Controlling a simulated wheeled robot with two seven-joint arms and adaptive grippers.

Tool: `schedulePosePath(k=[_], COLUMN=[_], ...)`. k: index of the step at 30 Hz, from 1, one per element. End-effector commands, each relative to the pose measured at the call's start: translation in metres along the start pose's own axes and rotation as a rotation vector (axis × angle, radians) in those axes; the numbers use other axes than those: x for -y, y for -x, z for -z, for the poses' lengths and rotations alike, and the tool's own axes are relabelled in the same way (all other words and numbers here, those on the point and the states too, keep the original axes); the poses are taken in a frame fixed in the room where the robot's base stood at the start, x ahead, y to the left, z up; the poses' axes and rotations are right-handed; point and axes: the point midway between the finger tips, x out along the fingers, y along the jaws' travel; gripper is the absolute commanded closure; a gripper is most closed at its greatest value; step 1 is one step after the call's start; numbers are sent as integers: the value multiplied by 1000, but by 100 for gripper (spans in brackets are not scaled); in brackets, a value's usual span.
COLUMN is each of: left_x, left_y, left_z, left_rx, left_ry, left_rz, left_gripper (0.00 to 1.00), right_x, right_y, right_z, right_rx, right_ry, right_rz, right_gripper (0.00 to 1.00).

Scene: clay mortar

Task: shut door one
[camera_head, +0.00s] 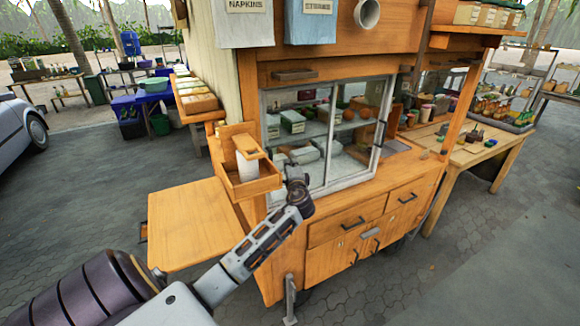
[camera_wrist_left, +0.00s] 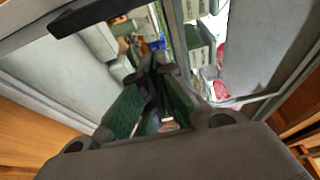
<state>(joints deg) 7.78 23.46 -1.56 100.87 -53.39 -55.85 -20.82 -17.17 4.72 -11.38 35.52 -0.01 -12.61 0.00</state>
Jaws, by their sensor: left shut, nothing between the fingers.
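A glass-fronted case with pale metal frames (camera_head: 331,140) is set in the wooden food cart. I cannot tell which of its panes is door one. My left gripper (camera_head: 293,172) is shut and empty in front of the lower left of this glass front. In the left wrist view, the left gripper (camera_wrist_left: 164,68) points at the case, with nothing between its fingers. A grey pane (camera_wrist_left: 52,83) lies to its left and another pane (camera_wrist_left: 258,45) to its right. Packages show between them. Contact with the glass or frame cannot be told. The right gripper is out of view.
A wooden box (camera_head: 244,180) sits close left of the left gripper, above a fold-out wooden shelf (camera_head: 192,222). Drawers with dark handles (camera_head: 352,224) lie below the glass. A side table (camera_head: 474,150) stands at right. Open paving (camera_head: 480,250) lies at front right.

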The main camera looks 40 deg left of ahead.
Motion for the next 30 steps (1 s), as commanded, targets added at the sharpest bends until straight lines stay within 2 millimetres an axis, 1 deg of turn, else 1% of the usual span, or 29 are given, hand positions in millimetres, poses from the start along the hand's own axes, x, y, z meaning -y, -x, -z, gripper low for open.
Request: schedulePosePath(k=[11,24,30], left_x=[-1,-2,-1], left_y=[23,74,90], left_z=[0,0,1], left_rx=[-1,-2,-1], left_ry=[0,0,-1], left_rz=[-1,-1,0], left_gripper=[100,100,100], right_x=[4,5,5], right_y=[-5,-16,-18], right_z=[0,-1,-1], right_rx=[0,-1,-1], right_ry=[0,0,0], right_rz=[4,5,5], right_gripper=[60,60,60])
